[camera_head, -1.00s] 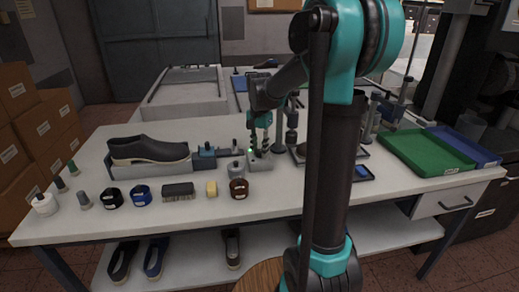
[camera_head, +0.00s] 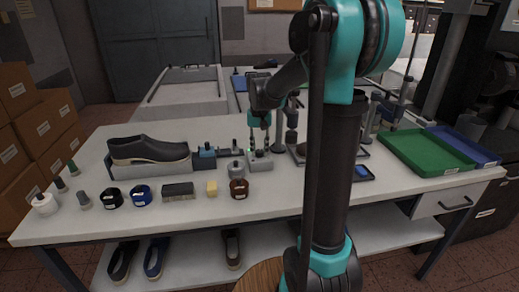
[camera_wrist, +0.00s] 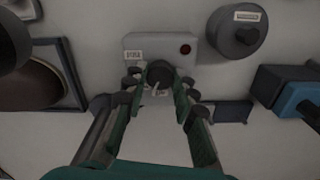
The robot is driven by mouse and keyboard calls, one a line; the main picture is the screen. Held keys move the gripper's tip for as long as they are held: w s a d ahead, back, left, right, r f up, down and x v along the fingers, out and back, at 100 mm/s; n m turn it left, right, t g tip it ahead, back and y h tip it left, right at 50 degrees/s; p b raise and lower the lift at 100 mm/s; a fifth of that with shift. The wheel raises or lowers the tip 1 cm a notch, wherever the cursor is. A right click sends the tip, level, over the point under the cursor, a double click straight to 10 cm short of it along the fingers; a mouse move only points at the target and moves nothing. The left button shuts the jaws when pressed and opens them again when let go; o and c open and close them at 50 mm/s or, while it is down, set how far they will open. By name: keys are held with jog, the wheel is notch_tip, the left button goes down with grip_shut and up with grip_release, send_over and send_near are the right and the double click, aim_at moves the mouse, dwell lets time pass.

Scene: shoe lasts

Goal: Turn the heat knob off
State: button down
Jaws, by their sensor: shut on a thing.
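A small grey control box (camera_wrist: 150,43) with a white label and a dark red lamp (camera_wrist: 185,48) shows in the wrist view. The box also stands on the table in the head view (camera_head: 260,164). The dark round heat knob (camera_wrist: 160,73) is on its near side, with a pale pointer mark. My gripper (camera_wrist: 160,82) is shut on the knob, one finger on each side. In the head view my gripper (camera_head: 259,151) points down over the box, and its fingers hide the knob there.
A grey lidded pot (camera_wrist: 237,27) stands close beside the box. A blue-and-grey block (camera_wrist: 290,90) and a dark-rimmed tray (camera_wrist: 62,75) are also near. A black shoe (camera_head: 148,149) rests at the left. A green tray (camera_head: 425,151) lies at the right.

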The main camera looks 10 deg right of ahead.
aim_at(259, 151)
jog(key=n, duration=0.5)
jog(key=shift+n, duration=0.4)
dwell(0.3)
jog(key=c, duration=1.2)
grip_release()
notch_tip(259, 151, up, 12)
jog(key=shift+r, duration=0.1)
